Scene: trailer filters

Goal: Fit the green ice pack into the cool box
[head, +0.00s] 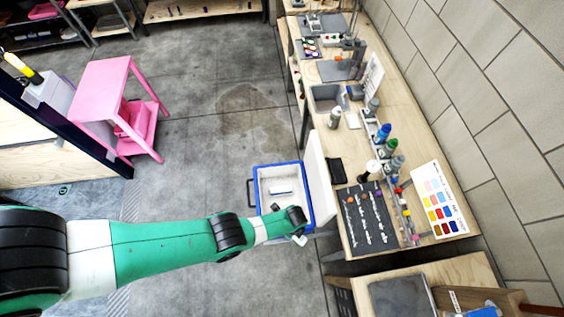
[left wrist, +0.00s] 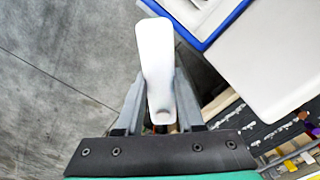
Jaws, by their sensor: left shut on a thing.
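The cool box (head: 257,188) stands on the floor with a blue rim and white inside. Its white lid (head: 317,178) is open along the right side. A pale block (head: 281,189) lies inside the box. My left gripper (head: 297,234) is at the near right edge of the box in the head view. In the left wrist view its fingers (left wrist: 158,108) are shut on a white, elongated piece (left wrist: 155,55), which sticks out past the fingertips. The box rim (left wrist: 212,35) shows to its right there. I see no clearly green ice pack. My right gripper is not in view.
A long wooden workbench (head: 433,196) with bottles and a dark tool mat (head: 367,225) runs along the right, close to the lid. A pink stand (head: 103,78) is at the upper left. The concrete floor left of the box is clear.

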